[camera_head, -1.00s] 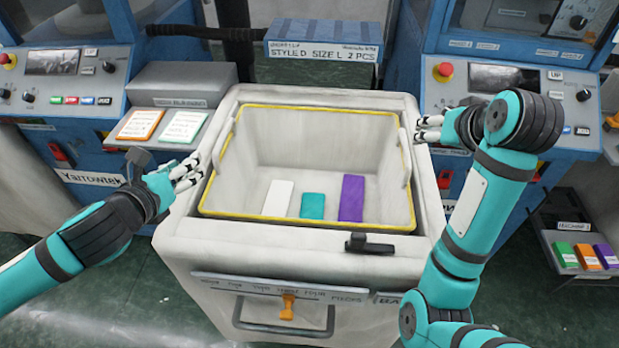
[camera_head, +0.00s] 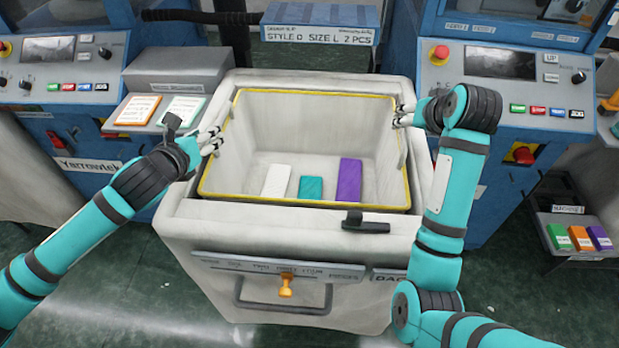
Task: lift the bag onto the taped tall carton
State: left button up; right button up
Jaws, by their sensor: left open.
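I cannot make out a bag or a taped tall carton by that look in this view. A large pale, open-topped bin (camera_head: 200,212) with a yellow rim stands in front of me. My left gripper (camera_head: 212,139) is open at the bin's left rim. My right gripper (camera_head: 403,115) is at the right rim with its fingers apart. Both hold nothing that I can see, and I cannot tell whether they touch the rim. A white block (camera_head: 277,181), a teal block (camera_head: 311,187) and a purple block (camera_head: 349,180) lie inside the bin.
Blue machines with control panels stand at left (camera_head: 65,75) and right (camera_head: 505,85). A grey box (camera_head: 178,70) and two cards are beside the bin. A low shelf (camera_head: 572,220) with coloured packs is at right. Green floor shows at lower left.

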pick_arm(q)
jog(key=x, duration=0.8)
pick_arm(e)
jog(key=x, duration=0.8)
pick_arm(q)
jog(key=shift+s, duration=0.1)
grip_shut()
pick_arm(e)
grip_shut()
pick_arm(q)
jog(key=shift+a+r, duration=0.1)
pick_arm(e)
jog(key=shift+r, duration=0.1)
